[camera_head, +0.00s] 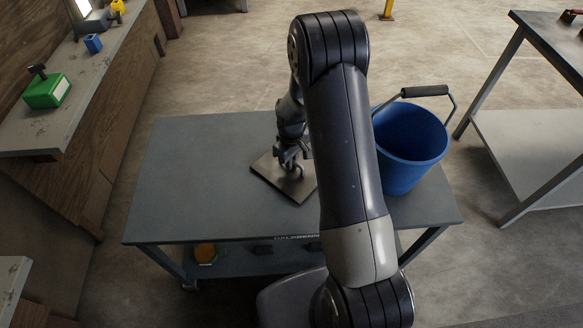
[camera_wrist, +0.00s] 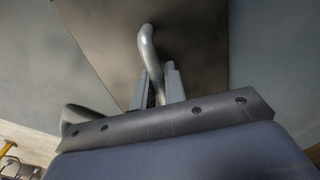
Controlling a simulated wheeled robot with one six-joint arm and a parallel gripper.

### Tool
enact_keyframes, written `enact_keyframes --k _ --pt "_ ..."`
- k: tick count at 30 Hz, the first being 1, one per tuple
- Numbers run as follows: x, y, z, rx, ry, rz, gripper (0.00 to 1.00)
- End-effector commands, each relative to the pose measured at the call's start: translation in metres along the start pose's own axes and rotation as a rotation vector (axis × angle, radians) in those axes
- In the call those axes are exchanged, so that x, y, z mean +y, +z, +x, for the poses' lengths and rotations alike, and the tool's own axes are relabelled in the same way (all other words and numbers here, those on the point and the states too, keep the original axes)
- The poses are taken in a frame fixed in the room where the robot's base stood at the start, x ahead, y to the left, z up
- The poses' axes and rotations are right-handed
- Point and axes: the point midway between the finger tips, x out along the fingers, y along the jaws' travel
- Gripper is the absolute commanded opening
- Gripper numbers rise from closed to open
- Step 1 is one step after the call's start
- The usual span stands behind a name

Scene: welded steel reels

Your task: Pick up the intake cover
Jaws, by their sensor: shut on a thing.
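The intake cover (camera_head: 267,168) is a flat, dark metal plate with a bent tube handle. In the head view it is at the middle of the grey table (camera_head: 190,170), partly hidden by my arm. In the wrist view the plate (camera_wrist: 195,50) fills the upper middle, and its curved handle (camera_wrist: 148,48) rises toward my fingers. My gripper (camera_wrist: 160,82) is shut on the handle; it also shows in the head view above the plate (camera_head: 291,165). I cannot tell whether the plate touches the table.
A blue bucket (camera_head: 405,150) with a raised handle stands on the table to the right of my arm. A green box (camera_head: 47,91) and a small blue item (camera_head: 93,43) sit on the left bench. The table's left part is clear. Another table (camera_head: 535,130) stands at right.

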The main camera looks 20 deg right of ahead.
Motion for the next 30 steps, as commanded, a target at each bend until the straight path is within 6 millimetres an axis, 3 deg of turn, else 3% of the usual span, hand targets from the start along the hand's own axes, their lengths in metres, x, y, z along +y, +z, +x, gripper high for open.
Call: enact_keyframes --k 11,24,30 --pt "0.000 -0.001 -0.005 0.002 0.001 0.000 0.00" --pt "0.001 -0.001 -0.081 0.005 0.003 0.000 0.00" --pt "0.000 0.000 -0.099 0.002 0.001 0.000 0.00"
